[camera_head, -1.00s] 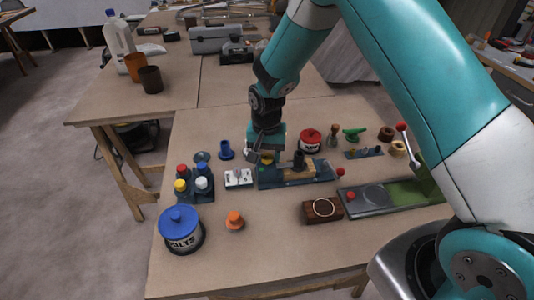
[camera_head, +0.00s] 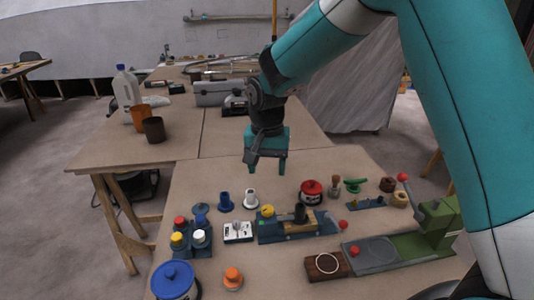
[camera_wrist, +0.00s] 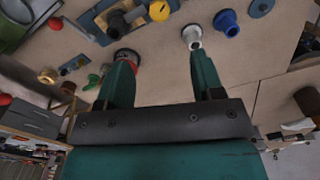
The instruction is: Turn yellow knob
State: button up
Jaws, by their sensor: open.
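The yellow knob (camera_head: 267,211) sits at the left end of a dark blue fixture (camera_head: 271,232) on the near bench. It also shows in the wrist view (camera_wrist: 159,11), near the top edge between the fingers' directions. My gripper (camera_head: 267,169) hangs in the air above and behind the knob, pointing down, apart from it. In the wrist view its two fingers (camera_wrist: 160,60) are spread with nothing between them. A separate yellow cap (camera_head: 177,239) stands on a blue block with red and white caps.
A white flanged piece (camera_head: 250,199) and a blue one (camera_head: 225,201) stand left of the knob. A black post (camera_head: 300,212) rises from the same fixture. A red-lidded tin (camera_head: 311,191) is behind right. The green machine (camera_head: 437,222) stands at right.

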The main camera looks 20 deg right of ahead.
jog(key=shift+r, duration=2)
jog(key=s+a+r+n+y, duration=0.1)
jog(key=s+n, duration=0.3)
jog(key=s, duration=0.5)
jog(key=s+a+r+n+y, duration=0.1)
jog(key=s+a+r+n, duration=0.1)
jog(key=s, duration=0.7)
jog(key=s+a+r+n+y, duration=0.1)
jog(key=s+r+n+y, duration=0.1)
jog(key=s+n, duration=0.4)
jog(key=s+r, duration=0.1)
jog(key=s, duration=0.2)
jog(key=shift+a+r, duration=0.25)
